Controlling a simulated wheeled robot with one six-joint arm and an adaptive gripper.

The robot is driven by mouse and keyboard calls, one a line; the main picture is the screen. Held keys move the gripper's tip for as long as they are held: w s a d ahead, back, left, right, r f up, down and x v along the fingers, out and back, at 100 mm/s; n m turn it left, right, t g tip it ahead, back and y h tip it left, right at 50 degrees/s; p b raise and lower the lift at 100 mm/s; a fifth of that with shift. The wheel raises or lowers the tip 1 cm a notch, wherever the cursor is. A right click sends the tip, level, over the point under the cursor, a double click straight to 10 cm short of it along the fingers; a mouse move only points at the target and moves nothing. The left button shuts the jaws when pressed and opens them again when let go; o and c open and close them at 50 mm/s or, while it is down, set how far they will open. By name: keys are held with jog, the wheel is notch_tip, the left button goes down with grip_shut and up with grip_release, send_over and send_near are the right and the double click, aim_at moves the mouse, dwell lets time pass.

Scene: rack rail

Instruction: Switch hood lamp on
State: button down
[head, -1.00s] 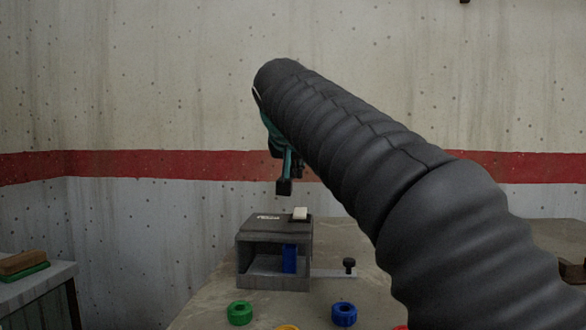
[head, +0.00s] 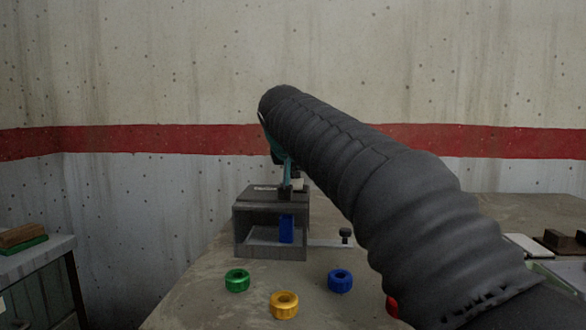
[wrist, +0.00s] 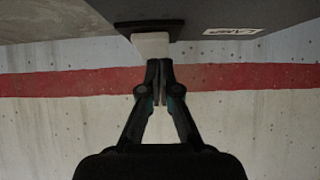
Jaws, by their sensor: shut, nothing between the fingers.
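The hood is a dark grey box (head: 243,221) with an open front, standing on the table. Its top carries a white label, which reads LAMP in the wrist view (wrist: 233,31). A white switch (wrist: 150,46) sits in a black base (wrist: 150,27) on that top. In the head view the switch is mostly hidden behind my gripper (head: 285,191). In the wrist view my gripper (wrist: 160,64) is shut and empty, its tips right at the switch's edge. I cannot tell whether they touch it.
A blue block (head: 286,229) stands inside the hood. A black knob (head: 346,234) sits on a strip to its right. Green (head: 237,280), yellow (head: 284,305), blue (head: 340,280) and partly hidden red (head: 391,306) rings lie in front. A brush-like block (head: 22,237) lies on the left bench.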

aim_at(296, 182)
jog(key=shift+d+f+b, duration=0.15)
jog(key=shift+f+b, duration=0.15)
jog(key=shift+f, duration=0.05)
jog(key=shift+w+d+f, duration=0.1)
jog(key=shift+w, duration=0.3)
jog(key=shift+s+a, duration=0.25)
jog(key=shift+a, duration=0.25)
jog(key=shift+s+d, duration=0.1)
jog(key=shift+d, duration=0.15)
jog(key=shift+s+f+b, duration=0.1)
jog(key=shift+s+b, duration=0.3)
jog(key=shift+s, duration=0.15)
jog(key=r+p, duration=0.2)
jog(key=r, duration=0.2)
jog(key=shift+w+d+r+p, duration=0.15)
jog(key=shift+w+r+p, duration=0.2)
jog(key=shift+r+p, duration=0.05)
jog(key=s+r, duration=0.5)
jog(key=r, duration=0.3)
jog(key=shift+s, duration=0.4)
